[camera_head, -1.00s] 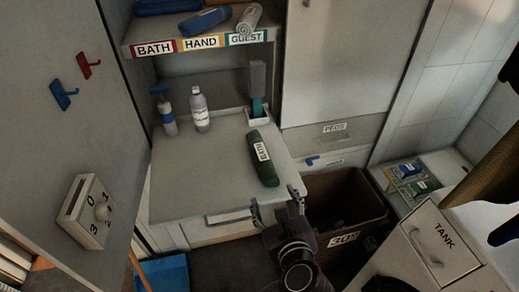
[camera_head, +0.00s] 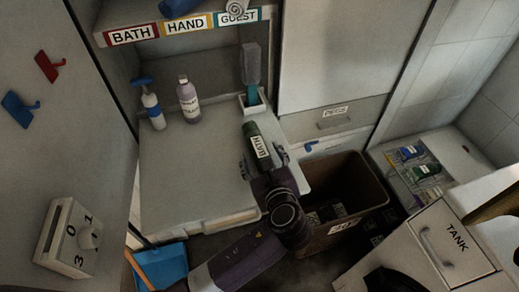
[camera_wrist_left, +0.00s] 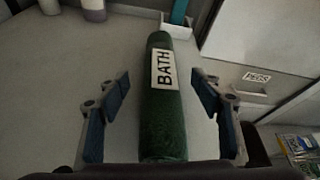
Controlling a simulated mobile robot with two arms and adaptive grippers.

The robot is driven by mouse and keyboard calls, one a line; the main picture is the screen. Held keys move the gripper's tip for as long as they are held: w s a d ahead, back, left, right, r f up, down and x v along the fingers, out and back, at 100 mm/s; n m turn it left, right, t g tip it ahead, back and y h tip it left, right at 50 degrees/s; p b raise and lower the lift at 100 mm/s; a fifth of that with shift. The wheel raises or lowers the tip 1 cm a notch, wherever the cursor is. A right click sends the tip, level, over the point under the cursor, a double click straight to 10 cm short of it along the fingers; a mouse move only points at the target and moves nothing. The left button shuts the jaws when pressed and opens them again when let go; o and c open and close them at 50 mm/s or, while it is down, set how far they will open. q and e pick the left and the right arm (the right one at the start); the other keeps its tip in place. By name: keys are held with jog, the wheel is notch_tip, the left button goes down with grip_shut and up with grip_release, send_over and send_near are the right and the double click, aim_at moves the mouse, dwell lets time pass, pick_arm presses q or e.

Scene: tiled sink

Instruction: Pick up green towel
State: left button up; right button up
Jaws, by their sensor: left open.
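The green towel (camera_head: 255,138) is rolled up, has a white BATH label, and lies on the pale counter (camera_head: 185,185). In the left wrist view the towel (camera_wrist_left: 163,115) runs lengthwise between the two fingers. My left gripper (camera_head: 263,163) is over the near part of the towel and hides that part in the head view. In the left wrist view the left gripper (camera_wrist_left: 160,100) is open, with a gap on both sides of the towel. My right gripper cannot be made out in these frames.
A blue-topped spray bottle (camera_head: 152,108), a lilac bottle (camera_head: 188,100) and a brush in a white holder (camera_head: 252,100) stand at the counter's back. The labelled shelf (camera_head: 185,28) is above. A brown bin (camera_head: 350,185) stands right of the counter, a blue dustpan (camera_head: 165,265) below it.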

pick_arm(q)
jog(key=shift+w+a+f, duration=0.2)
jog(key=shift+w+f, duration=0.05)
jog(key=shift+w, duration=0.4)
jog(key=shift+w+f, duration=0.15)
jog(key=shift+w, duration=0.1)
jog(key=c, duration=1.1)
jog(key=shift+c, duration=1)
pick_arm(e)
jog(key=shift+w+a+r, duration=0.1)
jog(key=shift+w, duration=0.65)
jog(key=shift+r, duration=0.15)
